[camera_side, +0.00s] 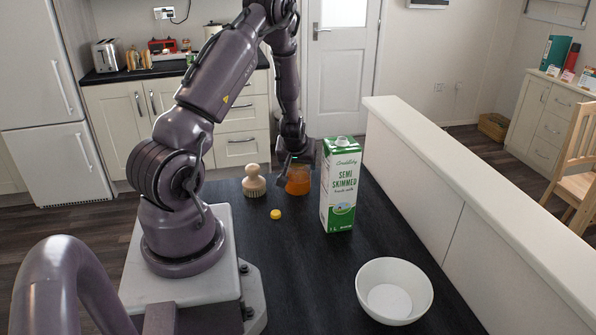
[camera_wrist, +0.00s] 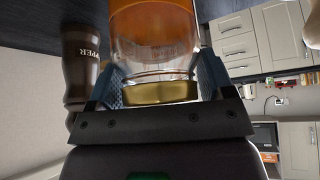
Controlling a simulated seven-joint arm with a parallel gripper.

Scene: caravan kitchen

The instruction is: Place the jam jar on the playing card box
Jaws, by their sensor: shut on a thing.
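The jam jar (camera_side: 298,181) is a glass jar with orange contents, at the far part of the dark table in the side view. My gripper (camera_side: 297,162) is above it and shut on it. In the wrist view the jar (camera_wrist: 155,35) sits between both fingers, with its gold lid (camera_wrist: 160,93) closest to the palm. I cannot tell whether the jar's base touches the table. I do not see the playing card box in either view; the milk carton hides part of the table.
A green and white milk carton (camera_side: 341,186) stands right of the jar. A wooden brush (camera_side: 254,181) and a yellow cap (camera_side: 275,214) are to the left. A white bowl (camera_side: 394,291) is at the front. A brown pepper mill (camera_wrist: 81,65) shows beside the jar in the wrist view.

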